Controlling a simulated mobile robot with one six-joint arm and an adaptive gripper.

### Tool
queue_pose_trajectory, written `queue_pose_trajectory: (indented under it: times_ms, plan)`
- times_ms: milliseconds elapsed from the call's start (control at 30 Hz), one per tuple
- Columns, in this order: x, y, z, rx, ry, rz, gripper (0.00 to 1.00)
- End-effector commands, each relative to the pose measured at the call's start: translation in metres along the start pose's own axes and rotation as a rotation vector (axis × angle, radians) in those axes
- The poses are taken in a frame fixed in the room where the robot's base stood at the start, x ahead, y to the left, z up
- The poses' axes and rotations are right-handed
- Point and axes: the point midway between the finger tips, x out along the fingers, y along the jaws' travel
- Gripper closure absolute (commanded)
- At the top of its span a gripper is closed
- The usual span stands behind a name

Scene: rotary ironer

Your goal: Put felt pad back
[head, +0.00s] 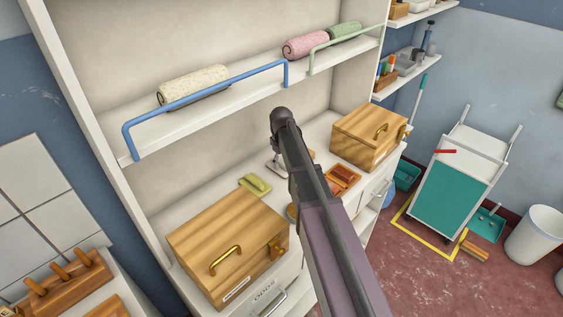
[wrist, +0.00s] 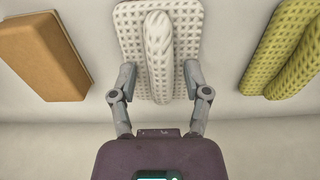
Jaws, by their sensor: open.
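A pale waffle-textured pad with a raised ridge (wrist: 160,45) lies in the middle of the wrist view. A tan block-like pad with a brown side (wrist: 45,45) lies to its left, and a yellow-green waffle-textured pad (wrist: 295,50) to its right. I cannot tell for sure which one is the felt pad. My gripper (wrist: 158,78) is open and empty, its fingers on either side of the pale pad's ridge; contact cannot be told.
A wooden box (head: 215,225) stands front left on the counter and another (head: 365,140) at the right end. An orange-brown item (head: 342,178) lies beyond my arm. Rolled cloths lie on the shelf above, behind a blue rail (head: 205,102) and a green rail.

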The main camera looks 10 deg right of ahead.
Motion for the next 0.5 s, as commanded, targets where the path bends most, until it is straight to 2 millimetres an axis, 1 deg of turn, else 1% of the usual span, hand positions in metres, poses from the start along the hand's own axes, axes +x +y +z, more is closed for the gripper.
queue_pose_trajectory:
  times_ms: [267,500]
  plan:
    - [-0.011,0.0,0.0,0.0,0.0,0.0,0.38]
    - [-0.03,0.0,0.0,0.0,0.0,0.0,0.38]
